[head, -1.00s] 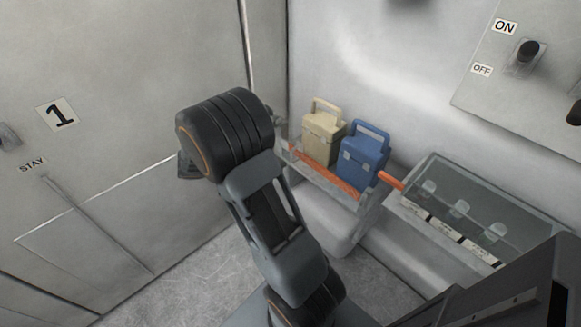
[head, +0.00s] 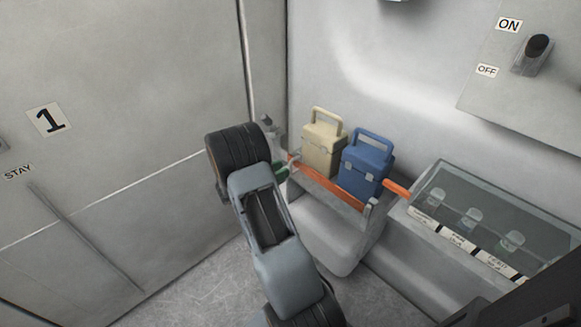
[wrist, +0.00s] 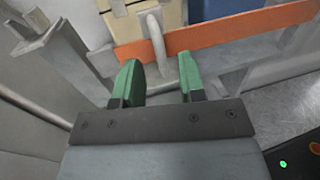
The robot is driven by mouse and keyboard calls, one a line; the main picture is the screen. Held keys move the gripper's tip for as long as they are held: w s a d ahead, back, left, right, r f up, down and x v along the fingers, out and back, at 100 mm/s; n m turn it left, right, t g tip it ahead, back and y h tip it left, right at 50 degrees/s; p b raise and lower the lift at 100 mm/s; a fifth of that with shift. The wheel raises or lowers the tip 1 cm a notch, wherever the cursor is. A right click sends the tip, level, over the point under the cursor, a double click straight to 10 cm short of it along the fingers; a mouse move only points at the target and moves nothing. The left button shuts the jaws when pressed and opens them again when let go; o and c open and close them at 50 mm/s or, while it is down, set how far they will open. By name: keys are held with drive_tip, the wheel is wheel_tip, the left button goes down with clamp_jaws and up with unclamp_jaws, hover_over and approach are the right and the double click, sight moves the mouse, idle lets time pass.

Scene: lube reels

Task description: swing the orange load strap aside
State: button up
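The orange load strap (head: 330,184) runs across the front of a grey shelf, low in front of a cream case and a blue case. Its right end (head: 397,189) sticks out past the shelf's right post. In the wrist view the strap (wrist: 215,38) crosses the top, with a grey metal loop (wrist: 157,42) standing in front of its left part. My gripper (wrist: 160,80) is open and empty, its green fingertips just short of the strap, with the loop's lower end between them. In the head view my arm hides most of my gripper; a green finger (head: 281,170) shows at the strap's left end.
The cream case (head: 323,145) and blue case (head: 364,160) stand on the shelf (head: 318,200). A glass-lidded box (head: 470,200) is to the right. A switch panel (head: 530,95) is on the wall. A door marked 1 (head: 110,120) fills the left.

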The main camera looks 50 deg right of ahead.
sight(291, 173)
drive_tip(key=shift+x, duration=2.2)
clamp_jaws()
drive_tip(key=shift+s, duration=0.1)
